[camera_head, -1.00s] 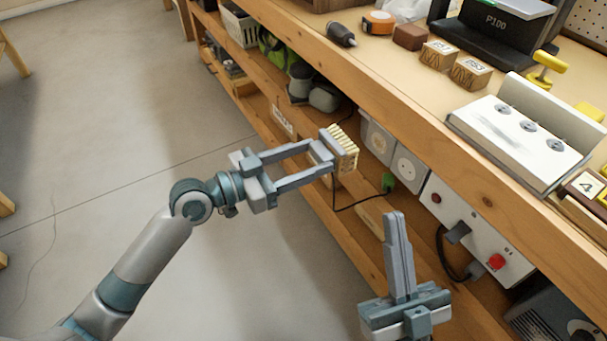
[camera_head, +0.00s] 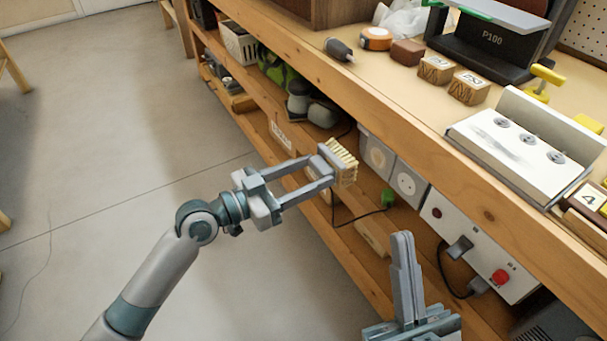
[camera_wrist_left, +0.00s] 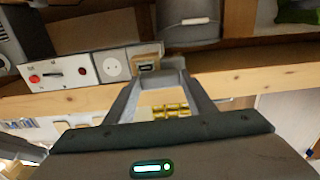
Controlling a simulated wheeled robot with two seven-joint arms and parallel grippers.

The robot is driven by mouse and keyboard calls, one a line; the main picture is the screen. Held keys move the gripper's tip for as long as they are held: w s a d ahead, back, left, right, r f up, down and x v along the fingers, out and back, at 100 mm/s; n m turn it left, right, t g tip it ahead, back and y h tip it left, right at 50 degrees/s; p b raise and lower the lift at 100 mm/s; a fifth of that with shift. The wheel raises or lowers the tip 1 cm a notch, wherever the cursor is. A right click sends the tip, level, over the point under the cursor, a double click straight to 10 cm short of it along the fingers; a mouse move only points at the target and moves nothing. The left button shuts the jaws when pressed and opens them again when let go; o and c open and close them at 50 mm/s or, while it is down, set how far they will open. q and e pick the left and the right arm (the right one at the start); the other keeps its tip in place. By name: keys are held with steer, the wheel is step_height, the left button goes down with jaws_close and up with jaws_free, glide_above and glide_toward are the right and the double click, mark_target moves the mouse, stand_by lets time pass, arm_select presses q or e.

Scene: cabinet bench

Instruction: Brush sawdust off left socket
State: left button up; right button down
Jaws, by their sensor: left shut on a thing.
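My left gripper (camera_head: 322,172) is shut on a brush (camera_head: 340,163) with pale bristles. The bristles face the shelf side, just left of the left socket (camera_head: 378,155). That socket is a grey plate with a tan patch on its face. In the head view a small gap shows between brush and socket, but I cannot tell whether they touch. The right socket (camera_head: 407,183) is beside it with a clean face and also shows in the left wrist view (camera_wrist_left: 115,68). My right gripper (camera_head: 402,238) appears shut and empty, pointing up in front of the lower shelf.
The bench edge (camera_head: 440,155) overhangs the sockets. A control box (camera_head: 485,250) with a red button is to their right. The floor is clear.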

mark_target(338, 178)
arm_select(q)
steer(key=shift+x, duration=1.8)
steer(key=shift+w+d, duration=0.25)
steer(key=shift+d, duration=0.1)
arm_select(e)
steer(key=shift+a+f+g, duration=0.3)
steer(key=shift+f, duration=0.25)
arm_select(q)
steer(key=shift+x, duration=0.95)
steer(key=shift+p, duration=0.3)
